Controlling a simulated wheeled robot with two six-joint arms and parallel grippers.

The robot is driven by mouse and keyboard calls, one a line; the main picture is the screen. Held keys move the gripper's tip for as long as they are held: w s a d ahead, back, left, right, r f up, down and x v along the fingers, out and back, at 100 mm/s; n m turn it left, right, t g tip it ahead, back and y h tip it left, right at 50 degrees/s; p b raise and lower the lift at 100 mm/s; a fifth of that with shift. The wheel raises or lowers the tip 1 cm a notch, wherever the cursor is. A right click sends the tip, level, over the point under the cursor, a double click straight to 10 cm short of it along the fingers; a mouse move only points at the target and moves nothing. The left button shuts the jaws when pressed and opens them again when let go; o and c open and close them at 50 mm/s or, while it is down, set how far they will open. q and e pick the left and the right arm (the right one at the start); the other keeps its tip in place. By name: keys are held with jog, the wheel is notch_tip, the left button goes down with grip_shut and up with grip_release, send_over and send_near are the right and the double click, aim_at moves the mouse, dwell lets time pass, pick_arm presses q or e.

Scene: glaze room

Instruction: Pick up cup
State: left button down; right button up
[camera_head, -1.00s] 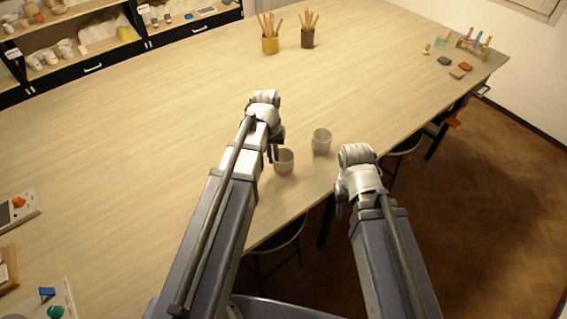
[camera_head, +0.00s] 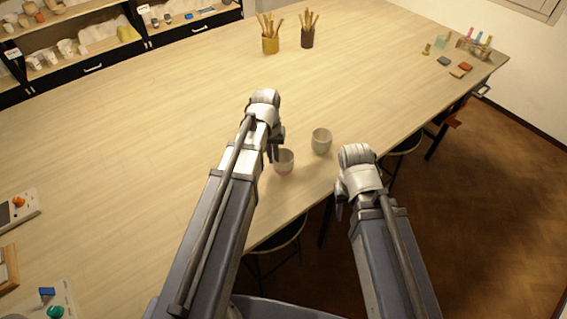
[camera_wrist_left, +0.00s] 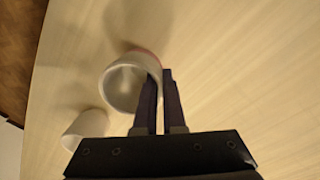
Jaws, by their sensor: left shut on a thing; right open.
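Two pale cups stand on the wooden table (camera_head: 150,130) near its front edge. The nearer cup (camera_head: 284,163) has a faint pinkish band low down; in the left wrist view this cup (camera_wrist_left: 122,84) shows its open mouth. My left gripper (camera_head: 274,153) is shut on this cup's wall, with one finger inside the rim and one outside. The other cup (camera_head: 321,141) stands apart to the right and shows in the left wrist view (camera_wrist_left: 84,130) at lower left. My right gripper (camera_head: 340,205) is open, beyond the table's front edge; its fingers are mostly hidden by its wrist.
A yellow pot (camera_head: 270,44) and a brown pot (camera_head: 307,38) with wooden tools stand at the back. Small coloured blocks (camera_head: 460,68) and a rack of bottles lie at the far right. Stools (camera_head: 275,240) stand under the front edge. The table's middle is clear.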

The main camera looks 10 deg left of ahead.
pick_arm(q)
jog(key=shift+r, duration=0.1)
notch_tip(320, 180, up, 10)
jog(key=p, duration=1)
